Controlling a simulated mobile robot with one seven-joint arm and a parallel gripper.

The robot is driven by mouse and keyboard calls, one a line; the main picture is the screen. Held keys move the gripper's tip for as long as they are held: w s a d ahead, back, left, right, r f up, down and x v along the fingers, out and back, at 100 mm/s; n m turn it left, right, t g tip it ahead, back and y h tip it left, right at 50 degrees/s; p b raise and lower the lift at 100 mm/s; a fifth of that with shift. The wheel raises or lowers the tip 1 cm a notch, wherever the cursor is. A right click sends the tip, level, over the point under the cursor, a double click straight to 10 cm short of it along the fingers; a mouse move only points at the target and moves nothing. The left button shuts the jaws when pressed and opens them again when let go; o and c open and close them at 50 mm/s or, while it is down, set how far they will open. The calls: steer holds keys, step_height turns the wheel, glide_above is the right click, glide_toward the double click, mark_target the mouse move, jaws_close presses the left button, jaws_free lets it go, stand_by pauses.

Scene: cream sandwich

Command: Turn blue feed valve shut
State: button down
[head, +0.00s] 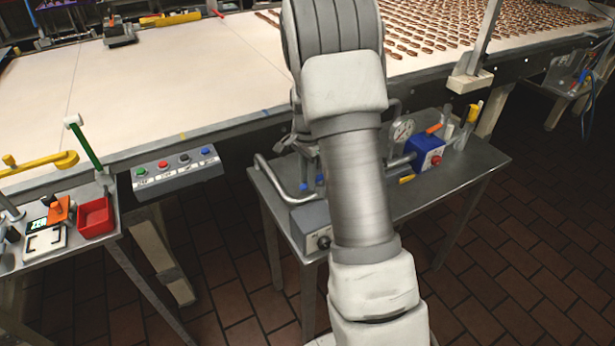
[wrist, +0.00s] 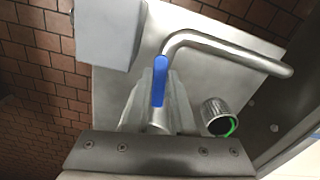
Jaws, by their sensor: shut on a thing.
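The blue feed valve's handle (wrist: 160,82) is a narrow blue lever in the middle of the wrist view, pointing up the picture. My gripper (wrist: 158,100) is around it, with a grey finger on either side, shut on the handle. The handle's lower end and the valve body are partly hidden by the fingers and gripper. In the head view my arm hides most of the valve; only small blue bits (head: 306,187) show beside it on the steel side table (head: 468,170).
A bent steel pipe (wrist: 225,47), a grey box (wrist: 108,30) and a green-ringed cylinder (wrist: 214,110) are close to my gripper. A gauge (head: 402,130) and blue box (head: 424,150) stand to the right. The cream conveyor (head: 190,75) runs behind; a button panel (head: 178,172) is left.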

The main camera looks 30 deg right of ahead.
steer(key=shift+s, duration=0.1)
steer(key=shift+s+d+n+b, duration=0.2)
steer(key=shift+s+d+n, duration=0.45)
steer(key=shift+n, duration=2)
steer(key=shift+s+d+n+b, duration=0.15)
steer(key=shift+s+d+n, duration=0.5)
steer(key=shift+n, duration=1.95)
steer(key=shift+s+d+n+b, duration=0.25)
steer(key=shift+d+n, duration=0.7)
steer(key=shift+n, duration=1.7)
steer(key=c, duration=0.8)
jaws_free()
steer(key=shift+o, duration=0.2)
steer(key=shift+r, duration=0.1)
